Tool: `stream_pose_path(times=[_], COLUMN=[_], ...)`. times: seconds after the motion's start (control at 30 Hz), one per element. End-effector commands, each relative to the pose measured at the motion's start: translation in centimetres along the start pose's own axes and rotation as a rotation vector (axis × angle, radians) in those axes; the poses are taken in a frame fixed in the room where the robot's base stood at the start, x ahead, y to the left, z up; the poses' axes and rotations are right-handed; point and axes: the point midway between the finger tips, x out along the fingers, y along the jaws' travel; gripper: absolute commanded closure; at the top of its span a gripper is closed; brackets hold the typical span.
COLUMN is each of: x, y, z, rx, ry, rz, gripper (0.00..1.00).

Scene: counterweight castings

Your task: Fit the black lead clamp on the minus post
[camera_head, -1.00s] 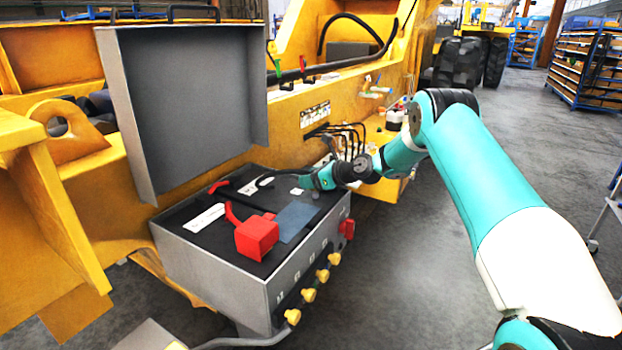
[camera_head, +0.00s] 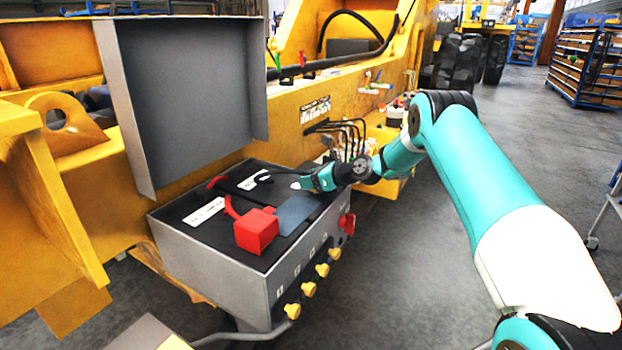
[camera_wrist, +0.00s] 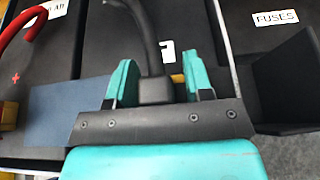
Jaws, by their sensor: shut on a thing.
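My gripper (camera_wrist: 158,82) is shut on the black lead clamp (camera_wrist: 155,90), which sits between the teal fingers in the wrist view. The black lead (camera_wrist: 146,30) runs up from the clamp. In the head view my gripper (camera_head: 308,182) is low over the right part of the open battery box (camera_head: 228,290), and the black lead (camera_head: 264,178) shows beside it. The minus post is hidden, so I cannot tell whether the clamp touches it. A red cover (camera_head: 256,231) with a red lead sits at the box's front; a red plus mark (camera_wrist: 15,78) shows in the wrist view.
The box's grey lid (camera_head: 185,100) stands open behind. A blue-grey pad (camera_head: 298,212) lies beside the red cover. A bin labelled FUSES (camera_wrist: 285,80) adjoins the box. Yellow knobs (camera_head: 309,289) and a red switch (camera_head: 347,223) project from its front and side.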

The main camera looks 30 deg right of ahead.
Motion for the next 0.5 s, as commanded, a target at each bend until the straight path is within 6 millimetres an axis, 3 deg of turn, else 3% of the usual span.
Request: stream_pose_path(times=[0.43, 0.47, 0.5], x=[0.45, 0.43, 0.41], y=[-0.02, -0.02, -0.02], z=[-1.03, -0.96, -0.93], rx=[-0.001, -0.001, -0.001], ry=[-0.001, -0.002, -0.002], rz=[0.0, 0.0, 0.0], gripper=[0.81, 0.49, 0.4])
